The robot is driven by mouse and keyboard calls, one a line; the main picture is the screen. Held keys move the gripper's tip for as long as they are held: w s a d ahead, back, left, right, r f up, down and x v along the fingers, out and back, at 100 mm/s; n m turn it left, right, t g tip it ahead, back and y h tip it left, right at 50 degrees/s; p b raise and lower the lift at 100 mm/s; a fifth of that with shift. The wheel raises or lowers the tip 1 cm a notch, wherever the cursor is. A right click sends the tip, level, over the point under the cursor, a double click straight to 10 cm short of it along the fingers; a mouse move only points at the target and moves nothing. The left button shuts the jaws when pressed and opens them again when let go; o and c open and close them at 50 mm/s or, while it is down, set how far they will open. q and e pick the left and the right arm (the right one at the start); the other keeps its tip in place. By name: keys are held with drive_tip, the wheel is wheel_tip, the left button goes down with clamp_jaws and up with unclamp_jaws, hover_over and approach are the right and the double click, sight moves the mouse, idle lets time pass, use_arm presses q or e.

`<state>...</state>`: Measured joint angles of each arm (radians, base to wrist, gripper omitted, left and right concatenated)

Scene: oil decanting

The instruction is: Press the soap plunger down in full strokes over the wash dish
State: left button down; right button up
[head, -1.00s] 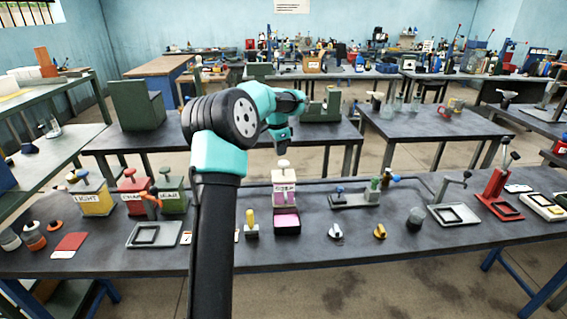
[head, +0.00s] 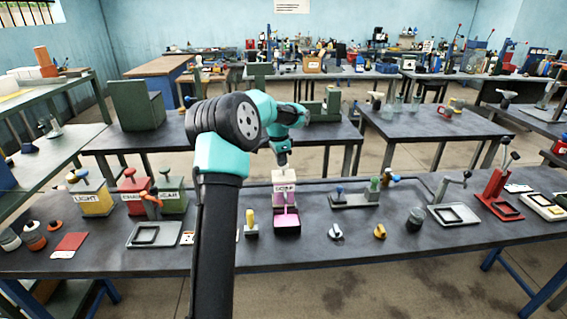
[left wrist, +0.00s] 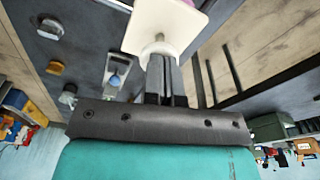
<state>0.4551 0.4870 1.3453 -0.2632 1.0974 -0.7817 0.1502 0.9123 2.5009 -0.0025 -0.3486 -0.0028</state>
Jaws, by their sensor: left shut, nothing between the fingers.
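The soap dispenser (head: 285,188) is a pale pink box with a label, standing mid-bench. My left gripper (head: 283,165) points down directly over the dispenser, shut and empty. It hides most of the plunger in the head view. In the left wrist view the fingertips (left wrist: 162,62) meet the plunger's white round knob (left wrist: 158,48), above the dispenser's pale top (left wrist: 172,20). Whether they press on it is hard to tell. My right gripper is not in view.
A yellow-handled block (head: 251,227) stands left of the dish. Yellow (head: 96,198), red (head: 133,194) and green (head: 172,196) dispensers stand further left. A grey fixture (head: 353,199) is to the right. Small knobs lie at the right front.

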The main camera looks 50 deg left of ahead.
use_arm(q)
drive_tip(key=shift+f, duration=0.9)
drive_tip(key=shift+r, duration=0.1)
drive_tip(key=shift+s+a+r, duration=0.25)
drive_tip(key=shift+s+a, duration=0.05)
drive_tip(key=shift+s, duration=0.4)
drive_tip(key=shift+s+a+r, duration=0.25)
drive_tip(key=shift+s+a, duration=0.05)
drive_tip(key=shift+s, duration=0.4)
wheel_tip(320, 180, up, 17)
drive_tip(key=s, duration=0.1)
drive_tip(key=shift+s+a+r, duration=0.2)
drive_tip(key=shift+s+a, duration=0.1)
drive_tip(key=shift+a, duration=0.05)
drive_tip(key=shift+f, duration=0.1)
